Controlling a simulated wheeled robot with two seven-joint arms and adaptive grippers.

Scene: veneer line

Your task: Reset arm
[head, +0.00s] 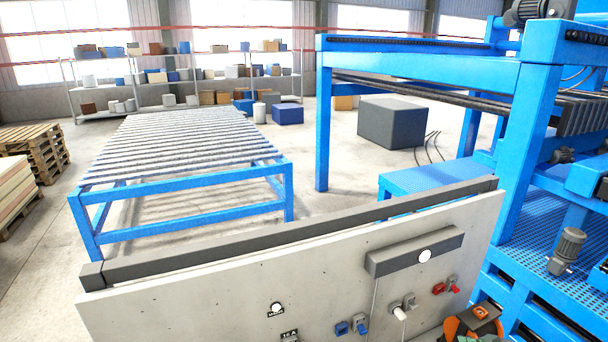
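A pale control panel (200,305) with a dark top rail stands across the front of the head view. It carries a dark grey box with a round white face (424,256), red switches (446,286), a white-tipped knob (400,311), a blue switch (360,326) and a small round button (277,308). An orange and dark part (472,324), seemingly of my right arm, shows at the bottom edge, below the red switches. No fingers can be made out on it, and whether it touches the panel cannot be told. My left gripper is not in view.
A blue roller conveyor (180,171) stands behind the panel. A blue machine frame (530,140) with a perforated deck fills the right side. Wooden pallets (38,146) stand at the left, shelves at the back, and a dark grey block (392,124) on the floor.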

